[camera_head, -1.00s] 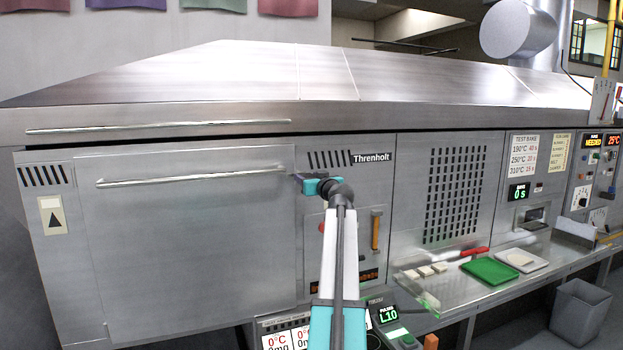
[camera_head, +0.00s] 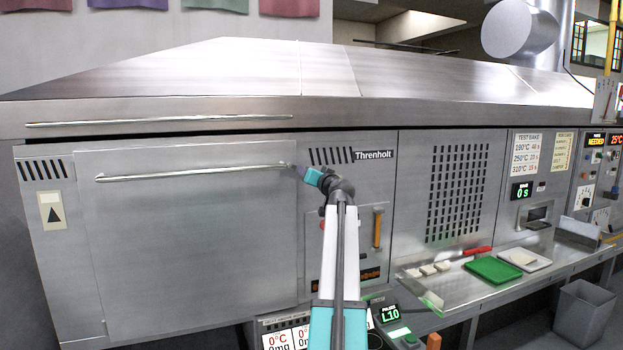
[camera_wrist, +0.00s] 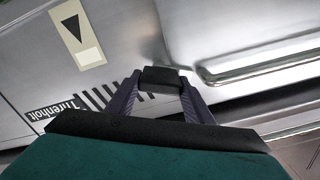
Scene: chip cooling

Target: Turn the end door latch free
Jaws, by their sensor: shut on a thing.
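The end door (camera_head: 190,240) is a large steel panel with a long horizontal handle (camera_head: 190,173); it looks shut. My gripper (camera_head: 299,171) is at the door's upper right corner, just right of the handle's end. In the wrist view my gripper (camera_wrist: 158,85) is shut on a small dark block, which I take to be the end door latch (camera_wrist: 161,77). The handle (camera_wrist: 260,65) runs off to the right there. In the head view the latch is too small and too covered by my gripper to make out its angle.
A sloped steel hood (camera_head: 200,80) with its own long bar (camera_head: 160,121) lies just above the door. A control panel with an orange handle (camera_head: 377,228) is right of my arm. A green tray (camera_head: 494,269) lies on the right-hand shelf.

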